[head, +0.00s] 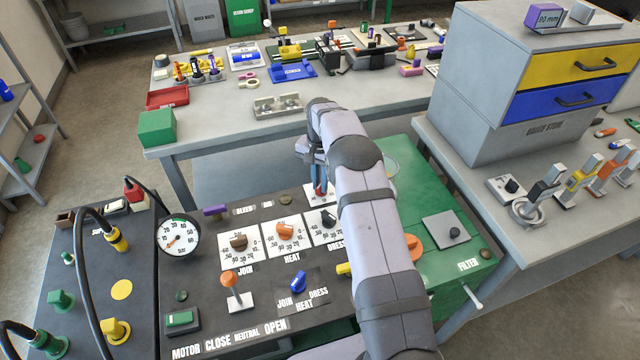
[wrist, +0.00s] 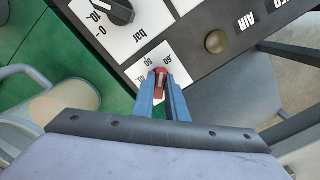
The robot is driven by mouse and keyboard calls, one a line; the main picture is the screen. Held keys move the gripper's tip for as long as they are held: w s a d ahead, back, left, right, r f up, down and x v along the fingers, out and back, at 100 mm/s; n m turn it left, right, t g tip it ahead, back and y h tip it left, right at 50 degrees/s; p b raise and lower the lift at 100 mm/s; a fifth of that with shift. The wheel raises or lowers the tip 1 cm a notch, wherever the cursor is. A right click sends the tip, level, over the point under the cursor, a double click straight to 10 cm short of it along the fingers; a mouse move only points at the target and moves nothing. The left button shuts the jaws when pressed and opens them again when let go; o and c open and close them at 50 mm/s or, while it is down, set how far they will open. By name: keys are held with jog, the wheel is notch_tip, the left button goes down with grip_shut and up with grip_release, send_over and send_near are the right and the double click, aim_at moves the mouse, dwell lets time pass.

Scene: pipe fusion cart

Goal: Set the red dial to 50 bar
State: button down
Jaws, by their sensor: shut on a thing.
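The red dial (wrist: 159,86) sits on a white scale plate (wrist: 172,64) in the wrist view, with a pale mark on its top. My gripper (wrist: 162,80) has its two blue fingers on either side of the dial and is shut on it. The printed numbers beside it include what looks like 50, partly hidden by the fingers, so I cannot tell the exact setting. In the head view my gripper (head: 319,184) reaches down to the far edge of the panel, and only a sliver of red shows between the fingers.
A black dial (head: 330,218) is close beside the red one; orange (head: 285,231) and brown (head: 239,241) dials stand farther left. A round gauge (head: 179,238) stands at the panel's left. A green filter unit (head: 440,215) is to the right. My arm hides part of the panel.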

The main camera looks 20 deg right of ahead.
jog(key=n+b, duration=0.1)
jog(key=n, duration=0.7)
jog(key=shift+d+n, duration=0.15)
jog(key=shift+n, duration=0.15)
jog(key=shift+r, duration=0.1)
jog(key=c, duration=1.8)
grip_release()
jog(key=shift+o, duration=0.2)
notch_tip(320, 180, up, 7)
jog(key=shift+b, duration=1.05)
jog(key=shift+r, duration=0.15)
